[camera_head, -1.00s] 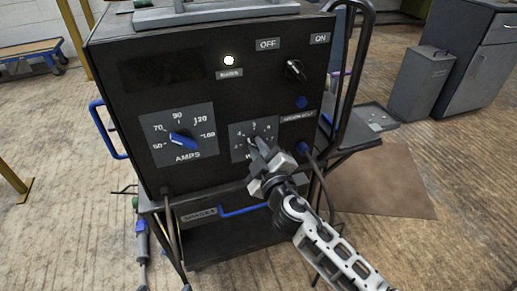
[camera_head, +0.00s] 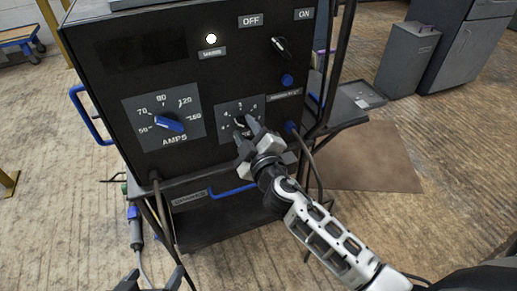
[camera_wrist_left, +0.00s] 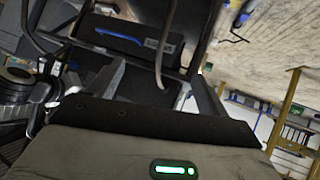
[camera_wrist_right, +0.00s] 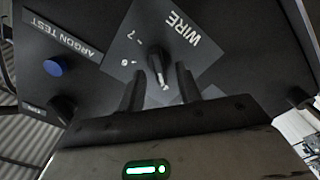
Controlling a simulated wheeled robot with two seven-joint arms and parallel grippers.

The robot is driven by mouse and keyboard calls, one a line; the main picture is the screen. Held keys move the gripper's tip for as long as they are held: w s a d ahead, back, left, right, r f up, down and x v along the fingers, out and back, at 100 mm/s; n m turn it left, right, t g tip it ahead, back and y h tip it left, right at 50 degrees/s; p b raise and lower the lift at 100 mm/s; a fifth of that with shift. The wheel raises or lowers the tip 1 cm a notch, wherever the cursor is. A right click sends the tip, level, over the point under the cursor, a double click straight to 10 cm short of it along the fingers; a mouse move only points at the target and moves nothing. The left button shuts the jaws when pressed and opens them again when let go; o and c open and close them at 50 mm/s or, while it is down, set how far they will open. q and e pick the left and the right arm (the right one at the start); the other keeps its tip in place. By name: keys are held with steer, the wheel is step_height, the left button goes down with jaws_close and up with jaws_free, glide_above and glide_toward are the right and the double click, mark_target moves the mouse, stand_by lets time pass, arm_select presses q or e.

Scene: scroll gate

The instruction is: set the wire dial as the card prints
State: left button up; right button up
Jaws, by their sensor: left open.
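The wire dial (camera_head: 225,110) is a grey plate with a black knob on the dark machine front, right of the AMPS dial (camera_head: 190,105). My right gripper (camera_head: 240,128) is at this knob and covers part of the plate. In the right wrist view its fingers stand on either side of the wire knob (camera_wrist_right: 157,62), with gaps visible. The knob's white pointer mark faces the gripper. My left gripper (camera_head: 152,278) shows only at the bottom edge of the head view, open and empty, well below the dials. I cannot make out a card with a printed setting.
A blue button (camera_head: 287,80) and an OFF/ON switch (camera_head: 280,46) sit above and right of the wire dial. A lit white lamp (camera_head: 211,39) is at the top. Cables hang below the front. A grey cabinet (camera_head: 408,60) stands at right; the floor in front is mostly open.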

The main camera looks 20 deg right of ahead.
arm_select(q)
steer(key=f, duration=0.1)
steer(key=f+b, duration=0.1)
steer(key=d+f+b, duration=0.1)
steer(key=shift+w+f+g, duration=0.1)
steer(key=shift+w+g, duration=0.15)
steer(key=shift+g, duration=0.05)
arm_select(e)
steer(key=s, duration=1.5)
steer(key=shift+s+d, duration=0.15)
steer(key=shift+d, duration=0.15)
arm_select(q)
steer(key=a+r+p, duration=0.1)
steer(key=r+p, duration=0.7)
steer(key=s+a+r+t+y+p, duration=0.1)
steer(key=a+r+p, duration=0.1)
steer(key=r+p, duration=0.6)
steer(key=shift+s+a+p, duration=0.3)
steer(key=shift+p, duration=0.1)
arm_select(e)
steer(key=s+a+r+m+g+y, duration=0.2)
steer(key=s+m+g, duration=0.5)
steer(key=m, duration=0.1)
steer(key=shift+s+r+y, duration=0.35)
steer(key=shift+s+y, duration=0.05)
arm_select(q)
steer(key=shift+c, duration=0.4)
arm_select(e)
steer(key=shift+a, duration=0.1)
